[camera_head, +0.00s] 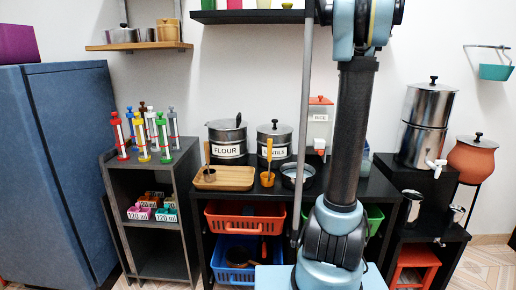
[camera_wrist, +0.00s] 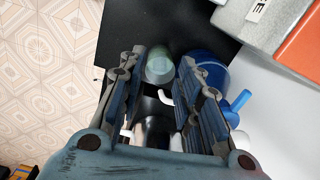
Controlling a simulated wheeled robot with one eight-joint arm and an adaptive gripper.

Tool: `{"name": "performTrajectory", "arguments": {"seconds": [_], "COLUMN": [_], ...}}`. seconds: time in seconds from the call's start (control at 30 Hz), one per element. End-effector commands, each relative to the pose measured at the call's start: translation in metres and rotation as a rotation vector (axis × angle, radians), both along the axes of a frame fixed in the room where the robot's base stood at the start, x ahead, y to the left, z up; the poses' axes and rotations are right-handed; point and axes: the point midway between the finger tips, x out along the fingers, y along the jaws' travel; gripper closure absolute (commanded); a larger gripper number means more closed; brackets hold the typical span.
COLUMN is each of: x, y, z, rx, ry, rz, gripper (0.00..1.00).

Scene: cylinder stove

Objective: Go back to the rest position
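My gripper (camera_wrist: 163,60) shows in the wrist view with its two fingers apart and nothing held between them. Past the gap, a pale green cup (camera_wrist: 159,68) stands on a black surface (camera_wrist: 150,25). A blue round vessel (camera_wrist: 212,68) is partly hidden behind the right finger. A dark, shiny metal item (camera_wrist: 152,130) and white curved handles show between the fingers, partly covered. In the head view my arm rises in front of the counter and runs out at the top; my gripper is not seen there.
The black counter (camera_head: 376,188) holds a FLOUR pot (camera_head: 227,146), a LENTILS pot (camera_head: 274,143), a wooden tray (camera_head: 224,178) and a RICE box (camera_head: 320,120). A steel dispenser (camera_head: 425,125) stands at right. A grey rack (camera_head: 120,190) and blue fridge (camera_head: 60,160) are left.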

Motion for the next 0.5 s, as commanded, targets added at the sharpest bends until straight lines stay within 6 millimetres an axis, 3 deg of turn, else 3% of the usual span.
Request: {"name": "performTrajectory", "arguments": {"seconds": [0.27, 0.5], "x": [-0.044, -0.102], "y": [0.049, 0.101], "z": [-0.015, -0.043], "rx": [-0.011, -0.03], "ry": [-0.018, -0.043], "rz": [0.195, 0.446], "gripper": [0.68, 0.68]}}
